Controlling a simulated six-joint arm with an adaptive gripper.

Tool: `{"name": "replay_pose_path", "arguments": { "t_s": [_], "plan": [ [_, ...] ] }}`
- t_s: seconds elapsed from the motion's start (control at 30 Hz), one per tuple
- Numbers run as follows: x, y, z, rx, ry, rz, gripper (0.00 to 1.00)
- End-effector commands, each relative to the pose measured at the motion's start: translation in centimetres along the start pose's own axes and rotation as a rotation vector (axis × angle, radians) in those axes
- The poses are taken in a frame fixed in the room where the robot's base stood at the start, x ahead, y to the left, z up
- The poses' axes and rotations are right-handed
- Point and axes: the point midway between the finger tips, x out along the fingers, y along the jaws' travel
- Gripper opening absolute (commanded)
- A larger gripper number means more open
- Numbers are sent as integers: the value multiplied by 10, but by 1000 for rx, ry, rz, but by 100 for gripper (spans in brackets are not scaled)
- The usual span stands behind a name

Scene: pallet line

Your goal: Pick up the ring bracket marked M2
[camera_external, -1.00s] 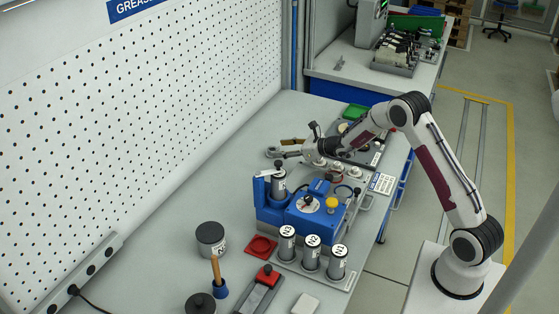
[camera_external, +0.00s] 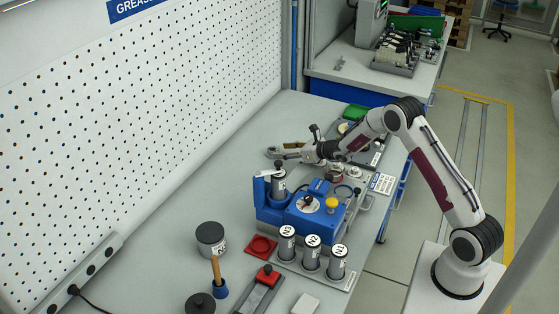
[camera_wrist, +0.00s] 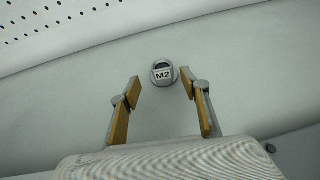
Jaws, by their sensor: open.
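The ring bracket marked M2 (camera_wrist: 162,73) shows in the wrist view as a small grey round part with a white label, on the pale bench top. My gripper (camera_wrist: 160,86) is open, its two ochre-padded fingers on either side of the line to the bracket. The bracket appears just beyond the fingertips, and neither finger visibly touches it. In the external view my gripper (camera_external: 283,148) is at the far side of the bench, behind the blue machine. A grey ring-like shape shows at its tip there, but I cannot tell whether it is the bracket.
The blue machine (camera_external: 305,212) stands near my wrist with a grey canister upright in it. Several labelled canisters (camera_external: 312,255) stand in front. A dark pot (camera_external: 210,238) is at left. The white pegboard (camera_external: 140,120) bounds the bench's left side. Bench left of my gripper is clear.

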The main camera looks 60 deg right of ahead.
Motion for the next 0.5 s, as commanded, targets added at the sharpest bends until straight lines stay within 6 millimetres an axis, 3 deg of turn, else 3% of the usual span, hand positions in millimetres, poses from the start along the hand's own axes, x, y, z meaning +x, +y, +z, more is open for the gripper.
{"name": "replay_pose_path", "arguments": {
  "t_s": [0.5],
  "plan": [
    [8, 0, 0, 0, 0, -1, 46]
  ]
}}
